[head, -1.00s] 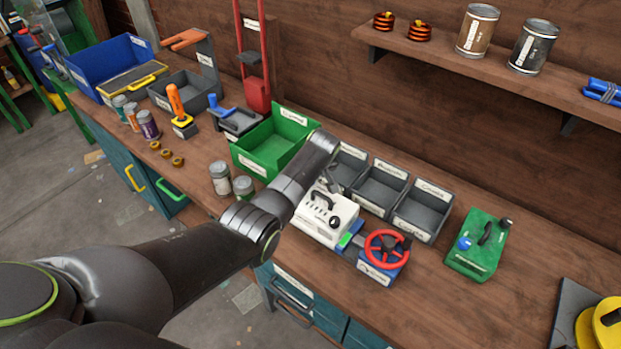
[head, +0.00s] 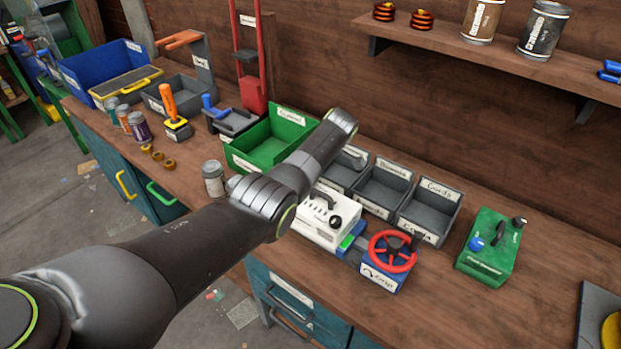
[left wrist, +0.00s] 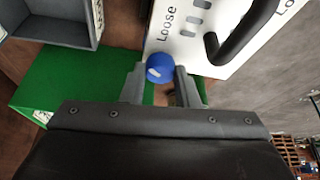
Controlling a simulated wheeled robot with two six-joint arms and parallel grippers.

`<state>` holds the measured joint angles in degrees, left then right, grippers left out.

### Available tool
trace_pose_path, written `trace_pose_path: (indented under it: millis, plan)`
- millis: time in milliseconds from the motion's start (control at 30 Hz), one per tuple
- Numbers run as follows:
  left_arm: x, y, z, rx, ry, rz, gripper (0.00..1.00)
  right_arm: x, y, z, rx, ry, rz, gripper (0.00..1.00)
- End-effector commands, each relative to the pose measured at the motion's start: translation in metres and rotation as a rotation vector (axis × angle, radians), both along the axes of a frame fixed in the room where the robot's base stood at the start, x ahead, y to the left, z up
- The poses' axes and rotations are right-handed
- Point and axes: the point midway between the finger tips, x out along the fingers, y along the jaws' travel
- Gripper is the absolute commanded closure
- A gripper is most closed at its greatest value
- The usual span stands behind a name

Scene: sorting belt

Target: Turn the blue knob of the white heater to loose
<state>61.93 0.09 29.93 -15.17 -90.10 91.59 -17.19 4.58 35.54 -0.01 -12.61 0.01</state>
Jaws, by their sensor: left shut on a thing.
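The white heater (head: 325,228) stands on the workbench right of my left arm, with a black handle and a black knob on top. Its left end is behind my arm in the head view. In the left wrist view the heater's white top (left wrist: 215,62) shows a black handle, slots and the word "Loose". The blue knob (left wrist: 159,68) sits at its edge beside that word. My left gripper (left wrist: 160,75) has a finger on each side of the knob and is shut on it. The gripper is hidden in the head view. My right gripper is not in view.
A green bin (head: 240,160) and grey bins (head: 428,212) stand behind the heater. A red wheel (head: 392,251) on a blue base is close on its right. A green box (head: 487,247) with a blue knob stands farther right. A can (head: 213,179) stands left of my arm.

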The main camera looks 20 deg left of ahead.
Motion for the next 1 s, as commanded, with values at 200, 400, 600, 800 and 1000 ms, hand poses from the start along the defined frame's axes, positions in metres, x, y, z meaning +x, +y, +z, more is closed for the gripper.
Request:
trace_pose_path:
  millis: [200,400,600,800,1000]
  plan:
    - [0.0009,-0.0001,0.0008,-0.001,-0.003,0.025,0.95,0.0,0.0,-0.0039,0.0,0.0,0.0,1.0]
    - [0.0009,-0.0001,0.0012,-0.001,-0.003,0.026,0.95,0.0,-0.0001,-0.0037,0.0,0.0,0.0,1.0]
    - [0.0009,-0.0002,0.0012,-0.001,-0.003,0.026,0.66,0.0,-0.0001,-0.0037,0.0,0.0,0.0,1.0]
    - [0.0006,-0.0002,0.0006,0.0,-0.002,0.025,0.5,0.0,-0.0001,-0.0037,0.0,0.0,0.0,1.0]
    - [0.0003,-0.0004,0.0008,0.0,-0.001,0.026,0.5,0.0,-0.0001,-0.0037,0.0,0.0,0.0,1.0]
